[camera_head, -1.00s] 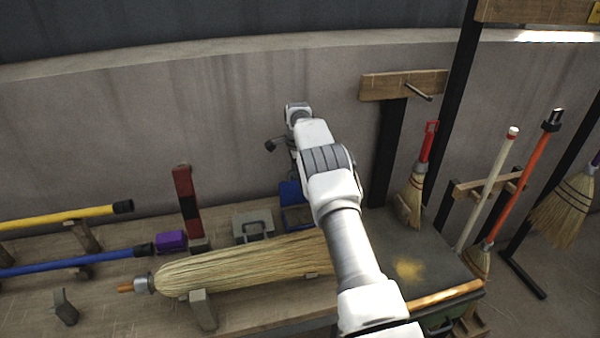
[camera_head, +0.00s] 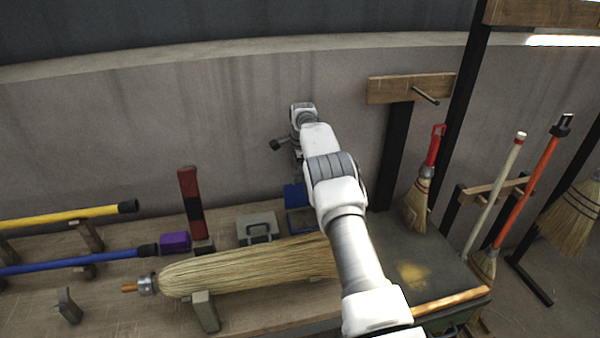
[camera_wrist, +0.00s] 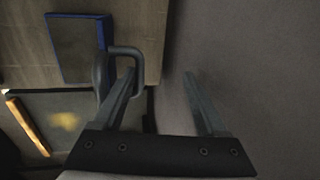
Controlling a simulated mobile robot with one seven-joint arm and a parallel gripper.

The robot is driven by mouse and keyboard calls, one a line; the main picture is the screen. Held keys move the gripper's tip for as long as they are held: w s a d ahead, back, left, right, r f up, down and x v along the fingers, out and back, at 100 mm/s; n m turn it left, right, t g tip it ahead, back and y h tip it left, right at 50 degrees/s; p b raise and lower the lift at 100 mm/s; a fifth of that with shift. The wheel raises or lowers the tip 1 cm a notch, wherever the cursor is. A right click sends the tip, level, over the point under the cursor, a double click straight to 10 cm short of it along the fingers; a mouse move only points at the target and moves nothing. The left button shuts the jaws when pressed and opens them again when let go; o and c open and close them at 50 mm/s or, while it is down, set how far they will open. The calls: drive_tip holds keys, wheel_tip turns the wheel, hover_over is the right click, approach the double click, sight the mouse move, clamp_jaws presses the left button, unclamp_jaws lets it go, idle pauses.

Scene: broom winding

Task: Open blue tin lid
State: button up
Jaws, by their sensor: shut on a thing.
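The blue tin (camera_head: 294,196) stands on the bench near the wall, partly hidden by my arm. In the head view, a bright blue panel stands up at its back, and I cannot tell how far the lid is open. In the wrist view, a blue-edged rectangle with a dull dark face (camera_wrist: 76,48) lies at the upper left. A grey looped handle (camera_wrist: 128,50) is beside it, at the left finger. My gripper (camera_wrist: 160,80) has its fingers apart with the handle bar at the left finger. The exact contact is unclear. In the head view the fingers are hidden.
A grey tin with a handle (camera_head: 257,229) and a purple block (camera_head: 175,242) stand left of the blue tin. A large straw broom head (camera_head: 245,268) lies in front on supports. The wall (camera_head: 230,130) is close behind. Brooms (camera_head: 418,195) hang at the right.

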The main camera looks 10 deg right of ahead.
drive_tip(key=shift+a+f, duration=0.25)
drive_tip(key=shift+f, duration=0.65)
drive_tip(key=v, duration=1.9)
drive_tip(key=shift+w+d+r, duration=0.15)
drive_tip(key=shift+w+d, duration=0.05)
drive_tip(key=shift+d, duration=0.05)
drive_tip(key=s+a+r+n+t, duration=0.15)
drive_tip(key=s+r+n, duration=0.25)
drive_tip(key=s+r, duration=0.55)
drive_tip(key=s+a+r+n, duration=0.2)
drive_tip(key=s+r+n, duration=0.4)
drive_tip(key=s, duration=0.6)
drive_tip(key=s+a+f+n+t, duration=0.1)
drive_tip(key=s+f+n, duration=0.2)
drive_tip(key=s, duration=0.9)
drive_tip(key=s+a+f+n, duration=0.1)
drive_tip(key=s+f+n, duration=0.2)
drive_tip(key=s, duration=1)
drive_tip(key=shift+s+a+f+n+t, duration=0.15)
drive_tip(key=shift+a+f+n+t, duration=0.25)
drive_tip(key=shift+n, duration=0.6)
